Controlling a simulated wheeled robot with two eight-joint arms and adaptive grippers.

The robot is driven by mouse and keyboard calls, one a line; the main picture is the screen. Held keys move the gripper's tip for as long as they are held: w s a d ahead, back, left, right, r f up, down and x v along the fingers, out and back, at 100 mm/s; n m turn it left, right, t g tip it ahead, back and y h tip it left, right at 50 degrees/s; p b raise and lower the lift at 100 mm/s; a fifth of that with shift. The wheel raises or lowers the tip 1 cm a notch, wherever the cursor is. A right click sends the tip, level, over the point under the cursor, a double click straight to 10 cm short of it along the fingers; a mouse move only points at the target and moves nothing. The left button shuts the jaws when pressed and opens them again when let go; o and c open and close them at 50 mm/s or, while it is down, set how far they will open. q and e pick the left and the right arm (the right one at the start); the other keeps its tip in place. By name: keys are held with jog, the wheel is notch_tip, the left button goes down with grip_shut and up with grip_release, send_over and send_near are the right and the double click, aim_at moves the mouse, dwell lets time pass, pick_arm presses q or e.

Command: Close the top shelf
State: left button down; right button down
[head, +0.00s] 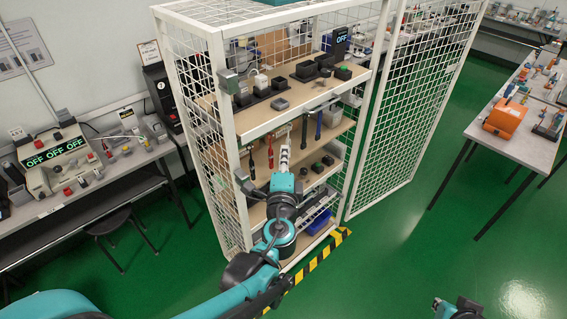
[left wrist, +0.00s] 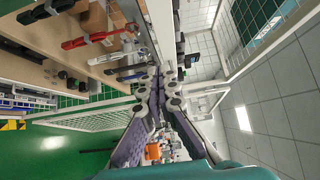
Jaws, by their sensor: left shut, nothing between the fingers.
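The top shelf (head: 262,128) is a light board with a white front edge in a white mesh cabinet. It carries several dark devices and small boxes. I cannot tell exactly how far it stands out from the cabinet frame. My left gripper (head: 285,138) is shut and empty, its fingertips just below and in front of the top shelf's front edge; contact is unclear. In the left wrist view, the shut fingers (left wrist: 159,80) point away alongside the shelves.
The mesh cabinet door (head: 415,110) stands open on the right. Lower shelves hold handheld tools (head: 270,152) and a blue bin (head: 318,222). A bench with testers (head: 60,160) stands left, and another table (head: 520,145) stands right.

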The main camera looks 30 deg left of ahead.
pick_arm(q)
jog(key=w+a+b, duration=0.1)
jog(key=w+a, duration=0.4)
jog(key=w, duration=0.1)
jog(key=shift+a+b, duration=0.35)
jog(key=shift+a, duration=0.05)
